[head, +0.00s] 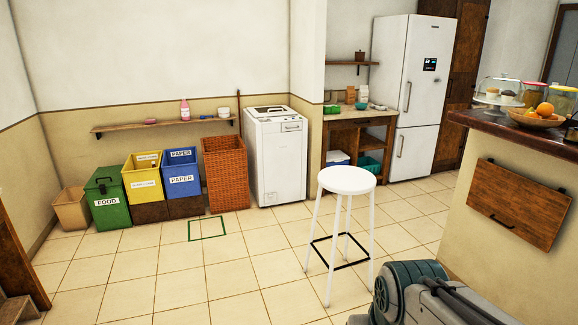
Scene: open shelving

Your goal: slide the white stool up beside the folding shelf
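The white stool (347,181) stands upright on the tiled floor in the middle right of the head view. It has a round white seat, thin white legs and a dark square footrest ring. The folding shelf (516,205) is a brown wooden panel with a dark handle, hanging flat against the side of the counter at the right. Bare floor separates the stool from the counter side. A grey-green part of my own body shows at the bottom right, in front of the floor near the stool. My gripper is not in view.
The counter (500,140) carries a fruit bowl (537,116) and a glass-domed stand. Bins, a wicker basket (225,172), a white washing machine (275,155) and a fridge (412,90) line the back. A green square outline (207,229) marks the floor. The left and centre floor is clear.

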